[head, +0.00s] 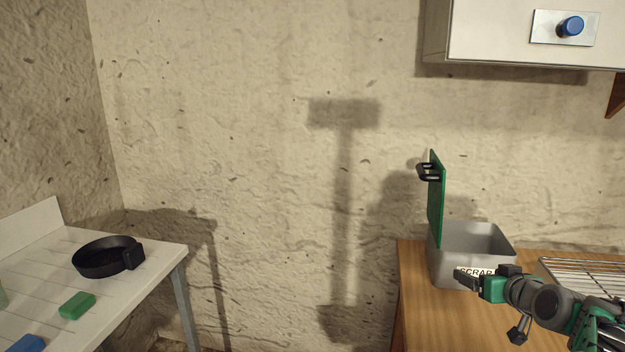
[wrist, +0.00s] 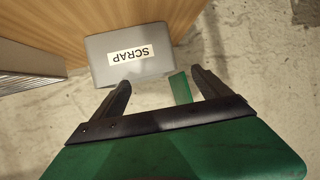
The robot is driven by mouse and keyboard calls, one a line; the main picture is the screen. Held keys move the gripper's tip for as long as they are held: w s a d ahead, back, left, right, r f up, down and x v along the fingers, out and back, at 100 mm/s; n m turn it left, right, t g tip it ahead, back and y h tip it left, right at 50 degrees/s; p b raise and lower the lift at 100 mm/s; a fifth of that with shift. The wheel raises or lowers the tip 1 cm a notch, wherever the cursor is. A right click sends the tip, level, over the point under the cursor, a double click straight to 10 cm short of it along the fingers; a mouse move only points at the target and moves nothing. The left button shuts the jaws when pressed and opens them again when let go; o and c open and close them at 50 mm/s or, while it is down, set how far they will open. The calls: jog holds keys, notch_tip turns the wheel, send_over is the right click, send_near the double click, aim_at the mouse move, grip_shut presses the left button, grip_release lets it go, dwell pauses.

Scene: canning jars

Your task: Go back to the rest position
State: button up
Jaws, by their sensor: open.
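My gripper (head: 466,276) is at the lower right of the head view, in front of the grey scrap bin (head: 500,241). In the wrist view my gripper (wrist: 163,85) has its two dark fingers spread wide with nothing between them that it holds. The bin (wrist: 100,52) with its SCRAP label lies beyond the fingertips there. The bin's green lid (head: 436,200) stands upright on its left side, with a black handle. A strip of the lid (wrist: 181,88) also shows between the fingers in the wrist view.
The bin stands on a wooden table (head: 415,290) beside a wire rack (head: 585,272). A white cabinet (head: 485,30) with a blue knob hangs above.

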jog(key=s+a+r+n+g+y+p, duration=0.1)
jog(key=s+a+g+p, duration=0.15)
jog(key=a, duration=0.65)
jog(key=s+a+g+y+p, duration=0.15)
jog(key=a+p, duration=0.25)
jog(key=a, duration=0.6)
jog(key=s+a+g+p, duration=0.2)
jog(key=s+a, duration=0.3)
jog(key=s, duration=0.3)
jog(key=s+a+g+h+p, duration=0.1)
jog(key=s+a+g+p, duration=0.2)
jog(key=s+a, duration=0.3)
jog(key=s+g, duration=0.1)
jog(key=s, duration=0.1)
jog(key=shift+s+f, duration=0.15)
jog(key=shift+s, duration=0.2)
jog(key=shift+h, duration=0.25)
